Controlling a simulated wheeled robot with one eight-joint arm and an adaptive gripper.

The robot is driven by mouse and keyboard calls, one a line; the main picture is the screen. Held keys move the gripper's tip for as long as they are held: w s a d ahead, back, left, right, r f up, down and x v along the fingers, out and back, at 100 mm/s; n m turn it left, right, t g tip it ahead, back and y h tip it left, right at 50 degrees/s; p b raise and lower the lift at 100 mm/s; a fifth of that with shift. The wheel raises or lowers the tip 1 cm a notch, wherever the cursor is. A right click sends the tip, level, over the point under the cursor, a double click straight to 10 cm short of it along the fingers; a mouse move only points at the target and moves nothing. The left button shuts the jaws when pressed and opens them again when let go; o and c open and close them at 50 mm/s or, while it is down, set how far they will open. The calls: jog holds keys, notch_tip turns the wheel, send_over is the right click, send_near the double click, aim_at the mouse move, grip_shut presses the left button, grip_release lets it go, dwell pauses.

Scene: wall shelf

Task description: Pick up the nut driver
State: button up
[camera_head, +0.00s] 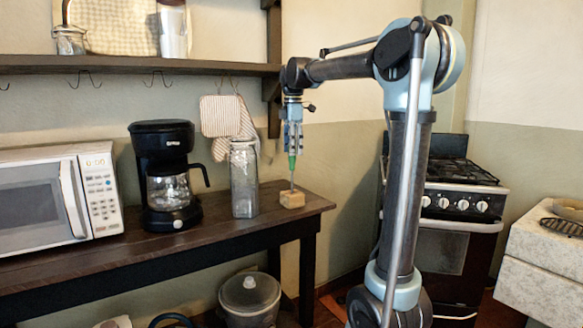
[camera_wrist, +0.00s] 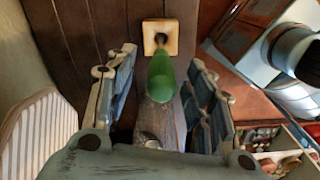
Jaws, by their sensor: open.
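The nut driver (camera_head: 292,166) has a green handle and a thin metal shaft and stands upright in a small wooden block (camera_head: 291,199) near the right end of the dark wooden counter. In the wrist view the green handle (camera_wrist: 161,78) shows from above, with the block (camera_wrist: 160,34) behind it. My gripper (camera_head: 293,140) points down over the nut driver. In the wrist view my gripper's fingers (camera_wrist: 160,85) are apart, one on each side of the handle.
A glass jar (camera_head: 244,180) stands just left of the block, with a black coffee maker (camera_head: 165,175) and a microwave (camera_head: 60,195) farther left. A wall shelf (camera_head: 130,65) with hooks runs above. Pot holders (camera_head: 221,116) hang behind. The counter's right edge is close to the block.

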aim_at(292, 174)
jog(key=shift+s+f, duration=0.1)
jog(key=shift+f, duration=1.55)
grip_shut()
